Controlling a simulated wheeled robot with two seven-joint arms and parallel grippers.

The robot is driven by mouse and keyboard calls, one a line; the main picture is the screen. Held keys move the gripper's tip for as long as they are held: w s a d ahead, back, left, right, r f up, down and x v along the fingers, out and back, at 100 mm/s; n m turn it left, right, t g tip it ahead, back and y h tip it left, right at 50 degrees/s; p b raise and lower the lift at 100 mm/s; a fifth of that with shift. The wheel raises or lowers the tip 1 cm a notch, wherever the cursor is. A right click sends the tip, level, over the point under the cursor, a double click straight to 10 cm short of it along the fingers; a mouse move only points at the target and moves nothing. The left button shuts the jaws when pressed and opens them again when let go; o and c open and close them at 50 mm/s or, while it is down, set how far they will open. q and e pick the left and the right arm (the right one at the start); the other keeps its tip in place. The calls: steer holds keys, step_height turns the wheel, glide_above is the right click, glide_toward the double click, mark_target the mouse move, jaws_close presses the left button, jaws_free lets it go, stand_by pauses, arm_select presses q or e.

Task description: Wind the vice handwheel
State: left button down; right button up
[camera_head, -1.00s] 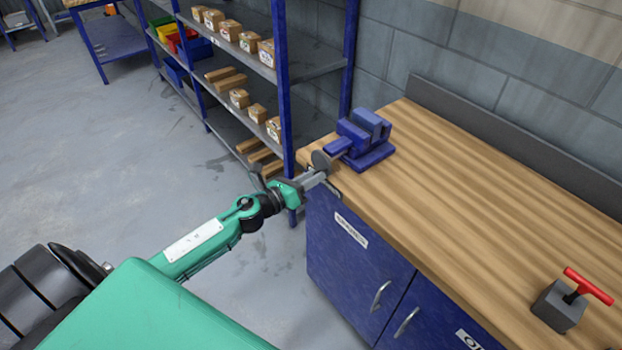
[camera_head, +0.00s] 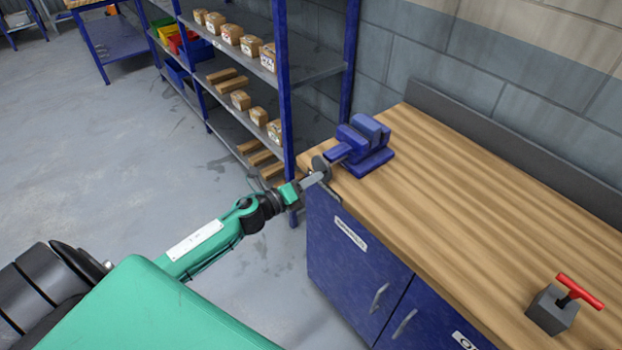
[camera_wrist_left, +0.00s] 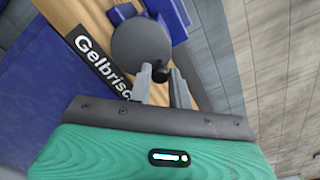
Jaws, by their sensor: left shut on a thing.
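The blue vice (camera_head: 364,143) stands on the far left corner of the wooden bench (camera_head: 480,200). Its grey round handwheel (camera_head: 319,163) faces left, toward my arm, at the bench edge. In the left wrist view the handwheel (camera_wrist_left: 138,45) is a grey disc with a dark knob (camera_wrist_left: 160,72) near its rim. My left gripper (camera_head: 322,176) is at the wheel. In the left wrist view its two fingers (camera_wrist_left: 160,85) stand on either side of the knob and are shut on it. The fingers hide part of the wheel in the head view. My right gripper is not in view.
A grey block with a red T-handle (camera_head: 578,291) stands at the bench's near right. Blue cabinet doors (camera_head: 355,250) lie below the top. A blue shelf rack (camera_head: 283,90) with small boxes stands close behind my left gripper. The middle of the bench is clear.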

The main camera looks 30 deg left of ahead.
arm_select(q)
steer(key=shift+a+r+n+p, duration=0.1)
steer(key=shift+r+n+p, duration=0.1)
steer(key=shift+n, duration=0.4)
steer(key=shift+a+r+n+p, duration=0.1)
steer(key=shift+n+p, duration=0.1)
steer(key=shift+n, duration=0.4)
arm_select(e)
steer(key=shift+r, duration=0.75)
arm_select(q)
steer(key=shift+w+a+r+n+p, duration=0.1)
steer(key=shift+r+n+p, duration=0.2)
steer(key=shift+n+p, duration=0.5)
steer(key=shift+a+n, duration=0.1)
steer(key=shift+n, duration=0.4)
steer(key=shift+w+a+n+p, duration=0.1)
steer(key=shift+n+p, duration=0.2)
steer(key=shift+n, duration=0.1)
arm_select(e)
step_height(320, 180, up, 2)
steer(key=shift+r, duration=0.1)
